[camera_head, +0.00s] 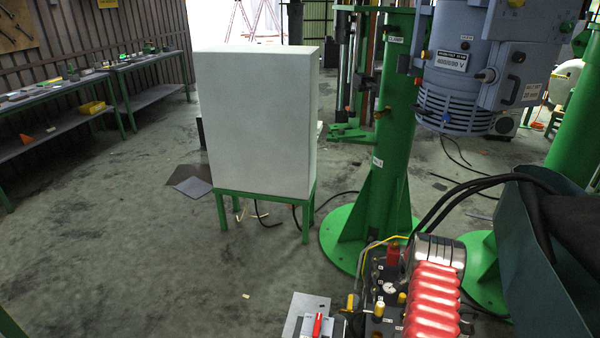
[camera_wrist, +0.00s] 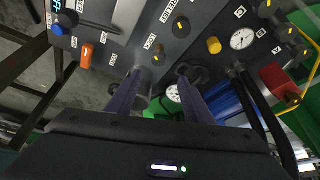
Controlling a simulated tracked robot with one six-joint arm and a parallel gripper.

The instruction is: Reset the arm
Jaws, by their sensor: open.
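My gripper (camera_wrist: 162,78) shows in the wrist view with its two dark fingers apart. They point at a dark control panel (camera_wrist: 218,22), with no object visibly held between them. I cannot tell whether the fingertips touch the panel. The panel carries an orange part (camera_wrist: 86,55), a blue knob (camera_wrist: 67,20), a yellow knob (camera_wrist: 214,45), a round gauge (camera_wrist: 242,39) and a red block (camera_wrist: 278,82). In the head view the panel (camera_head: 378,325) is at the bottom, beside a glowing red ribbed part (camera_head: 433,300). I cannot make out my gripper there.
A pale cabinet (camera_head: 255,125) stands on a green frame left of a green column (camera_head: 383,150). A blue-grey motor unit (camera_head: 452,75) hangs at upper right. Green benches (camera_head: 70,100) line the left wall. Black cables (camera_head: 450,195) run above the panel. Open floor (camera_head: 120,240) lies left.

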